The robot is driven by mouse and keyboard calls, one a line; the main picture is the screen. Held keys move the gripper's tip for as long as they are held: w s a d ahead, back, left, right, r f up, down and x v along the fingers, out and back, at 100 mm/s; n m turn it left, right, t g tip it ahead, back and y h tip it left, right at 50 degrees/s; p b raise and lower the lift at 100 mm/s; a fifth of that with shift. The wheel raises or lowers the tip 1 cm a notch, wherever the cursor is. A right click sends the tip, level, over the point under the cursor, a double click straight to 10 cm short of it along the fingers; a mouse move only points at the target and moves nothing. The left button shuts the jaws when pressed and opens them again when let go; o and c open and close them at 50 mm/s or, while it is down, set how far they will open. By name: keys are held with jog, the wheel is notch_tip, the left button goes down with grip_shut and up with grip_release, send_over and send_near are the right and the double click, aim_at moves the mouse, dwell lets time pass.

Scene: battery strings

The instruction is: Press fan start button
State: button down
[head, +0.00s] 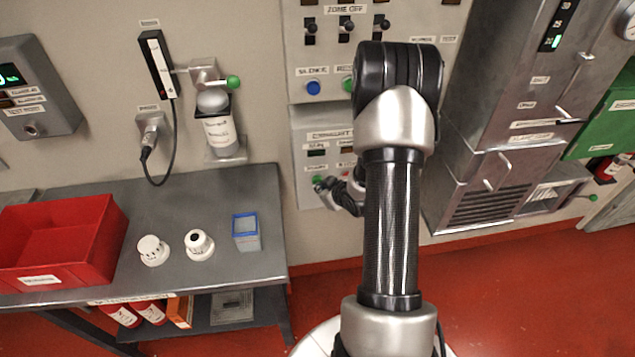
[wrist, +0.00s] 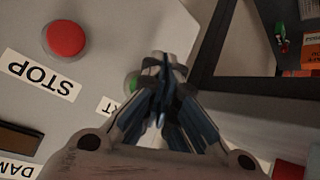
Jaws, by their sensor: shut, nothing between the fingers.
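The green start button (wrist: 131,82) is on the grey fan panel (wrist: 120,30), with a partly covered label ending in "RT" beside it. My gripper (wrist: 163,62) is shut and empty. Its fingertips overlap the right side of the green button in the wrist view; I cannot tell whether they touch it. A red button (wrist: 66,38) with a STOP label is on the same panel, left of the fingers. In the head view, the green button (head: 318,181) shows at the lower left of the panel (head: 303,130), just left of my gripper (head: 329,186).
Above is a panel with a blue button (head: 313,88) and several switches. A metal bench (head: 200,275) at left holds a red bin (head: 60,240), two white detectors and a blue-rimmed container (head: 246,232). A steel cabinet (head: 500,100) stands at right. Red floor lies open below.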

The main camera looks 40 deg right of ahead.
jog(key=shift+w+d, duration=0.3)
jog(key=shift+w, duration=0.2)
dwell(0.4)
jog(key=shift+s+a, duration=0.1)
dwell(0.3)
jog(key=shift+s+a+b, duration=0.3)
jog(key=shift+s+a, duration=0.25)
jog(key=shift+s, duration=0.3)
jog(key=shift+s+a+b, duration=0.25)
jog(key=shift+s+a, duration=0.2)
jog(key=shift+s, duration=0.25)
jog(key=shift+s+a+b, duration=0.2)
jog(key=shift+s+a, duration=0.2)
jog(key=shift+s, duration=0.35)
jog(key=shift+s+a+b, duration=0.25)
jog(key=shift+s+a, duration=0.2)
jog(key=shift+s, duration=0.25)
